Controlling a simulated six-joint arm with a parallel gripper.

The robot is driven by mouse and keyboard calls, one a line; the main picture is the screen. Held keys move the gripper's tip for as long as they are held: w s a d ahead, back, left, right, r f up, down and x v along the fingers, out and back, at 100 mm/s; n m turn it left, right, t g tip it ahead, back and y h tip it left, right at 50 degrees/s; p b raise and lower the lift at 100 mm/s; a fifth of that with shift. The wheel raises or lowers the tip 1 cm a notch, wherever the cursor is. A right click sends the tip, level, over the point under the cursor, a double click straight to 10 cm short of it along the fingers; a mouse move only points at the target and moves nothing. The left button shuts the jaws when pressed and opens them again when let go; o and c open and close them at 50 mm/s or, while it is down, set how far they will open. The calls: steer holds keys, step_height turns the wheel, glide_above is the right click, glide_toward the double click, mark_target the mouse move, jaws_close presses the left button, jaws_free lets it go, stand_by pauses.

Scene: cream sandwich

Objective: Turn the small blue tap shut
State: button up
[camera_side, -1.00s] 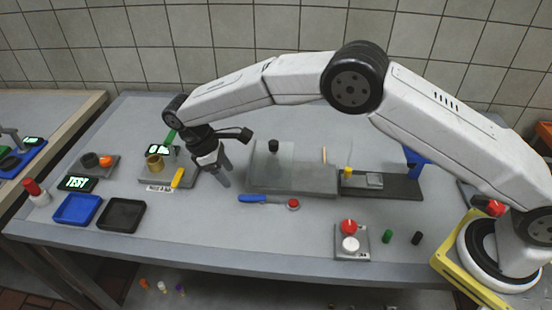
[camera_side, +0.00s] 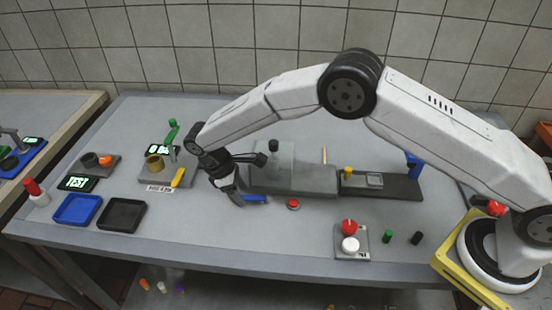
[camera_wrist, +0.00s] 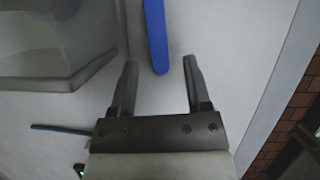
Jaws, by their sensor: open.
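A blue bar-shaped handle (camera_side: 256,199) lies at the front of the grey platform in the side view. In the wrist view the blue handle (camera_wrist: 155,38) points down between my fingertips, with clear space on both sides. My gripper (camera_side: 236,197) is open and empty, pointing down at the handle's left end; its height above the table is hard to tell. A small blue fixture (camera_side: 413,162) stands at the right end of the dark plate, far from my gripper. I cannot tell which blue part is the tap.
A clear box (camera_side: 268,170) stands behind my gripper. A red button (camera_side: 293,204) sits right of the handle. A yellow piece (camera_side: 178,178) and a scale-like unit (camera_side: 155,180) stand left. Blue (camera_side: 76,223) and black (camera_side: 121,229) trays lie farther left. The front middle table is clear.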

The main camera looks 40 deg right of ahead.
steer(key=shift+s+d+f, duration=0.1)
steer(key=shift+f, duration=0.15)
jaws_close()
steer(key=shift+w+d+m+y, duration=0.2)
steer(key=shift+w+m+y, duration=0.1)
steer(key=shift+m, duration=0.5)
jaws_free()
steer(key=shift+s, duration=0.1)
